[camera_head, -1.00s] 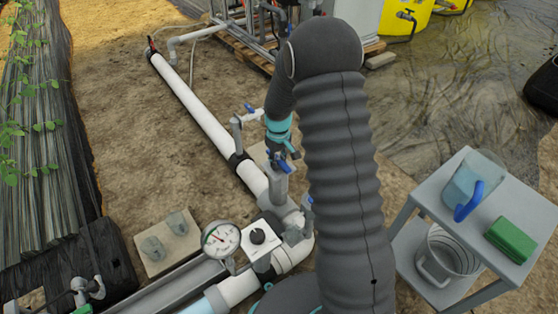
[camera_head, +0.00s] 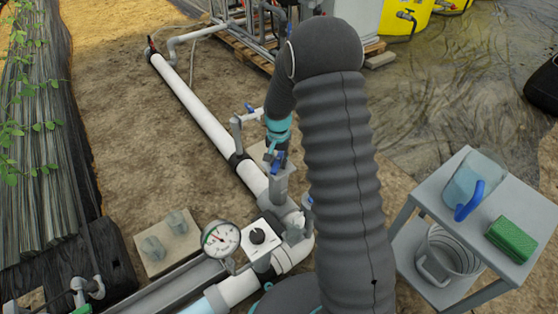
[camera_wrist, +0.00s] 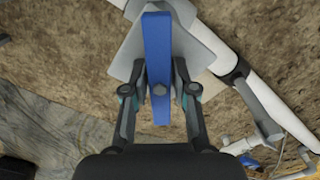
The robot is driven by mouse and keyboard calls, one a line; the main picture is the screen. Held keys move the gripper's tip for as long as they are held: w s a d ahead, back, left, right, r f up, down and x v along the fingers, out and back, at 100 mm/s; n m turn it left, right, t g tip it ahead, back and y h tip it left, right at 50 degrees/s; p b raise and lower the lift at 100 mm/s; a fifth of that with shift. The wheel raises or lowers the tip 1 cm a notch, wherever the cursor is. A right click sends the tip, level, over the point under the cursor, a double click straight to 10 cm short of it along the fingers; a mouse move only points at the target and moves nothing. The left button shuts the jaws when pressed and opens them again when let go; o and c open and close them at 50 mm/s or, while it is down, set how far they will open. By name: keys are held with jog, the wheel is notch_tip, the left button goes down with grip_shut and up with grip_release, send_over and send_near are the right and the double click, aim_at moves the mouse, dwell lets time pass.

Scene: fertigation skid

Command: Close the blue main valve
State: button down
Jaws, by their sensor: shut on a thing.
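The blue lever (camera_wrist: 157,50) of the main valve runs upright through the middle of the wrist view, over the grey valve body (camera_wrist: 195,38). My gripper (camera_wrist: 159,90) has one finger on each side of the lever and is shut on it. In the head view my gripper (camera_head: 277,155) is at the top of the grey valve body (camera_head: 279,186) on the white pipe. Only small blue parts of the lever show there, and the fingers hide much of it.
A smaller blue-handled valve (camera_head: 250,108) stands on a riser just behind. A pressure gauge (camera_head: 221,239) and a white box with a black knob (camera_head: 258,236) are in front. A grey cart (camera_head: 484,223) stands to the right.

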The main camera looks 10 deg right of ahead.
jog(key=m, duration=0.4)
jog(key=shift+m, duration=0.3)
jog(key=m, duration=0.4)
jog(key=shift+m, duration=0.3)
jog(key=c, duration=0.8)
grip_release()
jog(key=shift+c, duration=0.2)
notch_tip(320, 180, up, 10)
jog(key=p, duration=0.6)
jog(key=shift+r, duration=0.1)
